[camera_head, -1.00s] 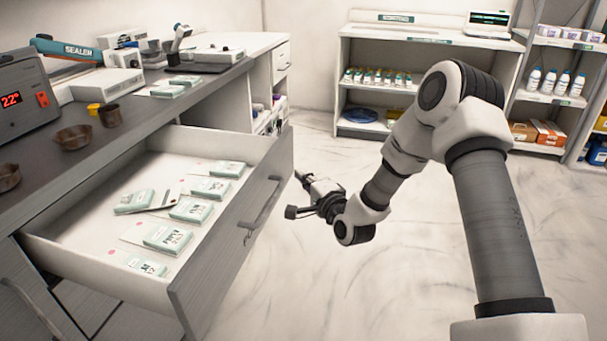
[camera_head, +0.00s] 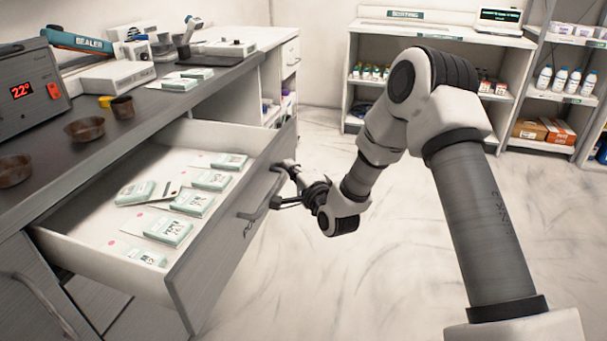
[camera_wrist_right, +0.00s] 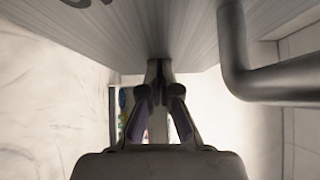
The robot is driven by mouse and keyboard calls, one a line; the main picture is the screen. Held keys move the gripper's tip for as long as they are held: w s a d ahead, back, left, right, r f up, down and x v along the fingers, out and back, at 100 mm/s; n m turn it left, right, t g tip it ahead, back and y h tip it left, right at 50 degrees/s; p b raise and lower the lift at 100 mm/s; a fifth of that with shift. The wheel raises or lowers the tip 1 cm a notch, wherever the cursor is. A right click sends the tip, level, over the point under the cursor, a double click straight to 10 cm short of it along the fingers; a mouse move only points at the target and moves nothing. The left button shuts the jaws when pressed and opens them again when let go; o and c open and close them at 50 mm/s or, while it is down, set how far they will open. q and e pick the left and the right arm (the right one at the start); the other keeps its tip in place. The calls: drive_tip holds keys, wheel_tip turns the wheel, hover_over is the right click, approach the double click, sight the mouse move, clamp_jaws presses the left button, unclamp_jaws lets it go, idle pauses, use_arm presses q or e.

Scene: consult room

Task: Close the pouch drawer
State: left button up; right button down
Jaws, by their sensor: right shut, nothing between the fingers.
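The pouch drawer (camera_head: 222,240) stands pulled out from under the dark counter at the left. Several pale green pouch packets (camera_head: 168,230) lie inside it. Its dark bar handle (camera_head: 262,196) is on the front face. My right gripper (camera_head: 282,166) is shut and empty at the far part of the drawer front, beyond the handle. In the right wrist view its closed fingertips (camera_wrist_right: 160,70) are at the drawer front (camera_wrist_right: 150,30), with the handle (camera_wrist_right: 270,82) to the right of them. I cannot tell if the tips touch the front. My left gripper is not in view.
The counter (camera_head: 150,105) bears a sealer (camera_head: 85,42), a device with a red display (camera_head: 28,92) and brown bowls (camera_head: 85,128). Shelves (camera_head: 430,60) stand at the back. The floor (camera_head: 330,280) right of the drawer is clear.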

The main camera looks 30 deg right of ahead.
drive_tip(key=w+a+b, duration=0.1)
drive_tip(key=w+a, duration=0.5)
drive_tip(key=w, duration=0.2)
drive_tip(key=w+a+b, duration=0.1)
drive_tip(key=w+a, duration=0.6)
drive_tip(key=w, duration=0.1)
drive_tip(key=w+a+b, duration=0.2)
drive_tip(key=w+a, duration=0.5)
drive_tip(key=shift+w+a+f, duration=0.1)
drive_tip(key=shift+w+a, duration=0.15)
drive_tip(key=shift+w, duration=0.15)
drive_tip(key=shift+r, duration=0.4)
drive_tip(key=shift+w+r, duration=0.1)
